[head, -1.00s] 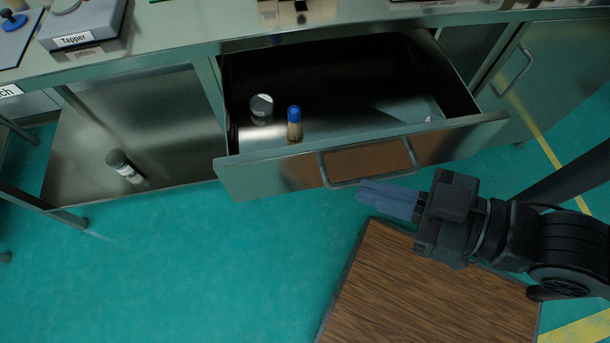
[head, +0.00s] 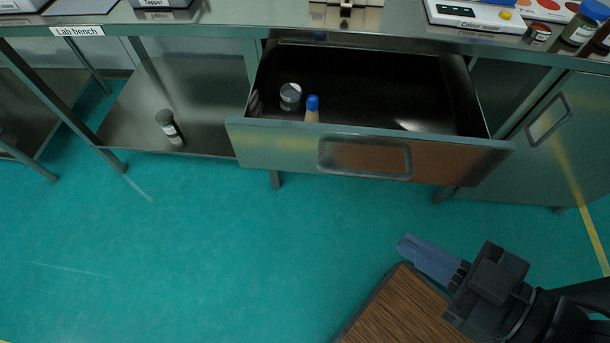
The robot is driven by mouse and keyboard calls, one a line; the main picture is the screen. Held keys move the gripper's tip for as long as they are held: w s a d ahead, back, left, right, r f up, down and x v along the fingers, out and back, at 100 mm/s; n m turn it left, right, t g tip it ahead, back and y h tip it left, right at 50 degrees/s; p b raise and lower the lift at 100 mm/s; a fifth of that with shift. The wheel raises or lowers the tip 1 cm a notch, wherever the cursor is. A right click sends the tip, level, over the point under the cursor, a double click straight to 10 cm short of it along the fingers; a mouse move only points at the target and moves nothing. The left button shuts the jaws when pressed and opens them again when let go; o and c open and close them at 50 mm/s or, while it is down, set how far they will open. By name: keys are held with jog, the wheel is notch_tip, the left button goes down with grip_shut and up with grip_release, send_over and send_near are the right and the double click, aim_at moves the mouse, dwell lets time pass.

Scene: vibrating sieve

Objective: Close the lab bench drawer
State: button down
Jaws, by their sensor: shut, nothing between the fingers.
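The lab bench drawer (head: 280,146) is pulled open below the bench top, its front panel facing me. Its handle (head: 364,175) is a metal loop on the front panel. Inside the drawer stand a grey-lidded jar (head: 290,97) and a small blue-capped vial (head: 312,109). My gripper (head: 404,245) is shut and empty. It is over the floor, in front of and below the drawer front at the right, apart from the handle.
The lab bench top (head: 220,20) carries several instruments along its edge. A dark-lidded bottle (head: 169,127) stands on the lower shelf (head: 210,119) at left. A closed cabinet door (head: 550,150) is at right. The green floor (head: 200,250) is clear in front.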

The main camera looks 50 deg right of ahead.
jog(key=w+a+f+n+g, duration=0.25)
jog(key=f+n+g, duration=0.25)
jog(key=f+n, duration=0.85)
jog(key=n+t+h, duration=0.2)
jog(key=n+h, duration=0.9)
jog(key=h, duration=0.3)
send_near(297, 157)
jog(key=p+x, duration=0.2)
jog(key=x, duration=0.5)
jog(key=shift+a, duration=0.1)
